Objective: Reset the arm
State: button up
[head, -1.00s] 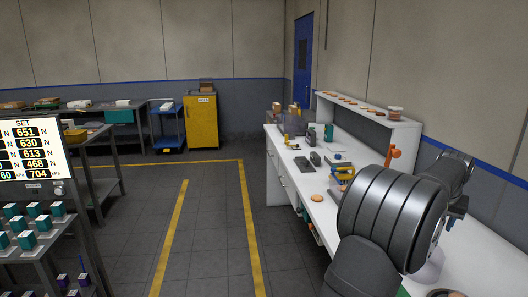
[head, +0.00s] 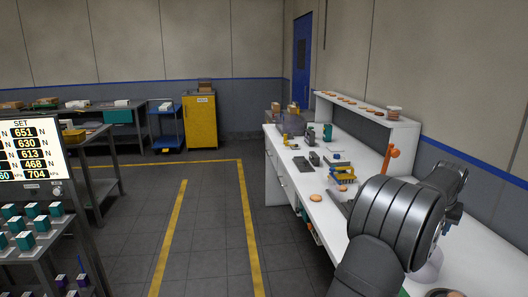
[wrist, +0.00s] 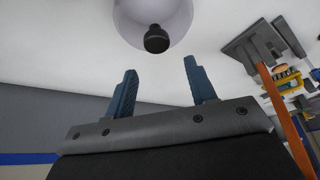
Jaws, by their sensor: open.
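My gripper (wrist: 160,80) shows in the wrist view with two blue fingers spread apart and nothing between them. Beyond the fingertips is a pale rounded thing with a dark knob (wrist: 156,40), apart from them. In the head view my arm's thick grey links cover the right front of the white bench (head: 480,262). My gripper (head: 453,215) is partly hidden at the arm's far right end, above the bench top.
An orange post (head: 390,157) stands on the bench; it also shows in the wrist view (wrist: 285,122). A raised shelf (head: 405,135) holds several biscuits. The floor aisle is clear.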

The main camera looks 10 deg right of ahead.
jog(key=s+a+r, duration=0.1)
jog(key=s+r, duration=0.2)
jog(key=s, duration=0.5)
jog(key=s+r, duration=0.4)
jog(key=s, duration=0.4)
notch_tip(320, 180, down, 11)
jog(key=shift+r, duration=0.2)
jog(key=v, duration=0.3)
jog(key=w+d+v, duration=0.1)
jog(key=v, duration=0.1)
jog(key=shift+s+a+r, duration=0.1)
jog(key=shift+r, duration=0.4)
jog(key=shift+o, duration=0.2)
